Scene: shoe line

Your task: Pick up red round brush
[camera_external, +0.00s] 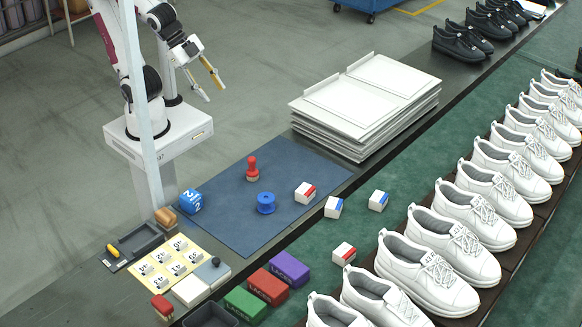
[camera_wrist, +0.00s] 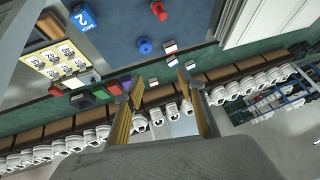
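The red round brush (camera_external: 253,170) stands upright on the dark blue mat (camera_external: 225,222), with a red knob handle on top and a brownish base. It also shows in the wrist view (camera_wrist: 160,10) at the top edge, partly cut off. My gripper (camera_external: 213,86) is in the air at upper left, well away from the brush and above it. Its two yellow fingers are apart with nothing between them. The fingers also show at the bottom of the wrist view (camera_wrist: 163,95), open.
A blue spool (camera_external: 266,203) stands close in front of the brush. A blue numbered cube (camera_external: 191,201) is at the mat's left, and a white-red box (camera_external: 305,193) at its right. Stacked white boards (camera_external: 365,105) rise behind right. White shoes (camera_external: 430,273) line the right side.

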